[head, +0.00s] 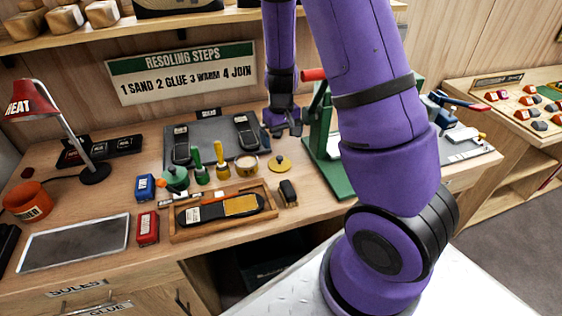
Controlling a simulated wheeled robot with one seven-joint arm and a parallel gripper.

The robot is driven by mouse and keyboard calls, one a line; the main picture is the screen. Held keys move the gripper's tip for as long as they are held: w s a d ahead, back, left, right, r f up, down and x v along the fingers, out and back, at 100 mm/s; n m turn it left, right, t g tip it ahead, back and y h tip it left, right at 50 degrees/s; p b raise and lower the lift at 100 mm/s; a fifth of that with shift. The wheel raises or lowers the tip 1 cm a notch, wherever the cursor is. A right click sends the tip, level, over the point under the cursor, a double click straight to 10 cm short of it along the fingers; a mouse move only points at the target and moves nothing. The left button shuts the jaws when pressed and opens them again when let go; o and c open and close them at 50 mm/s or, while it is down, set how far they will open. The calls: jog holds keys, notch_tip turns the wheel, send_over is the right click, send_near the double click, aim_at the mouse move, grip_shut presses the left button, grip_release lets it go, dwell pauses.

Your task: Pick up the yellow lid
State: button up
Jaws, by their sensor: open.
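The yellow lid (280,164) is a flat round disc with a small knob on top. It lies on the wooden workbench, right of a small open round pot (247,164) and left of the green press. My gripper (286,130) is open and empty, pointing down. In the picture it shows just above the lid, apart from it. How high it is over the bench, and how far behind the lid, I cannot tell.
The green press (318,150) stands close on the right. A grey mat (212,133) with dark soles lies left of my gripper. Green and yellow-handled brushes (222,160) stand left of the pot. A wooden tray (181,238) with a sole lies in front, beside a dark block (288,192).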

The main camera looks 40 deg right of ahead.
aim_at(281, 158)
notch_tip(281, 158, down, 10)
dwell(0.6)
jog(key=c, duration=0.8)
